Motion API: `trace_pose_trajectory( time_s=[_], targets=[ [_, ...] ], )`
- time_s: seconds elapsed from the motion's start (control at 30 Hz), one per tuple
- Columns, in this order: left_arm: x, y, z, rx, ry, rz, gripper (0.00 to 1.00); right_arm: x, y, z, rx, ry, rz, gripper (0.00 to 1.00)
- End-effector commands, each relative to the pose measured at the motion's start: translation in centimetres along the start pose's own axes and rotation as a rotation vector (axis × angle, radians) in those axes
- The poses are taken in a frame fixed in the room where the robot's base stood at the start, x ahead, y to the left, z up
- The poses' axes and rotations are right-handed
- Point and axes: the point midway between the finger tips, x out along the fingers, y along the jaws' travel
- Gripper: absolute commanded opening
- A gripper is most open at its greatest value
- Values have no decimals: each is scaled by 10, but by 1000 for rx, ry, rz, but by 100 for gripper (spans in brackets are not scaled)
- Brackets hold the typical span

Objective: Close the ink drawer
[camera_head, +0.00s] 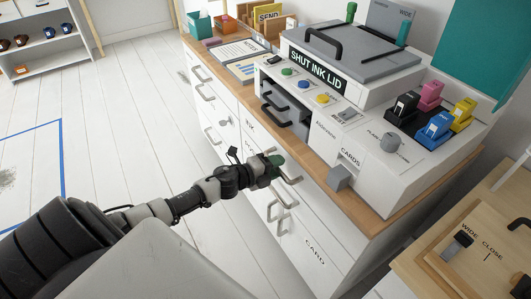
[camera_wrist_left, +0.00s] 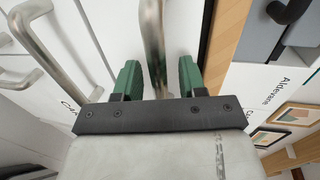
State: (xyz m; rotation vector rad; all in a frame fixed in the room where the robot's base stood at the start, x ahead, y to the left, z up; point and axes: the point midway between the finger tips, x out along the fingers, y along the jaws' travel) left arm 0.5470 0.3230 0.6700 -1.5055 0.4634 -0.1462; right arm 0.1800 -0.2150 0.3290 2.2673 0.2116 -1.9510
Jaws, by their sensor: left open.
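The white drawer cabinet (camera_head: 240,108) has a front marked INK (camera_head: 251,127), just up and left of my left gripper. My left gripper (camera_head: 280,163) is at the cabinet front, beside a metal bar handle (camera_head: 291,178). In the left wrist view, my green fingertips (camera_wrist_left: 158,75) are open, with a bar handle (camera_wrist_left: 153,30) running between them. I cannot tell whether they touch it. My arm hides part of the drawer fronts, and I cannot tell how far the ink drawer stands out. My right gripper is not in view.
Other handles (camera_head: 275,213) and a CARD drawer front (camera_head: 315,252) are lower down. A wooden stand (camera_head: 480,235) is at right. Floor at left is clear.

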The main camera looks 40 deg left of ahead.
Motion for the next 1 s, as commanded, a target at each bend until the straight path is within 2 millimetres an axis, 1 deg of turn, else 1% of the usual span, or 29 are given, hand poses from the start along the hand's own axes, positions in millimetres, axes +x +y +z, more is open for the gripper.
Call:
trace_pose_trajectory(
  time_s=[0.17, 0.3, 0.5, 0.6, 0.7, 1.0],
  targets=[
    [-29, 1, 0, 0, 1, 4, 41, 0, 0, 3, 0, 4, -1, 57],
    [-56, 1, -1, 0, 1, 4, 41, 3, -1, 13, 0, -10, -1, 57],
    [-86, 1, -1, -2, 2, 2, 41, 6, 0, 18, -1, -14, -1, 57],
    [-96, 0, -1, 0, 1, 1, 41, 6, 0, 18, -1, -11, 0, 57],
    [-100, 0, 0, 1, 1, 0, 41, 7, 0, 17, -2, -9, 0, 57],
    [-102, 0, 0, 1, 1, 0, 41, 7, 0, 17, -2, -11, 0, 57]
  ],
)
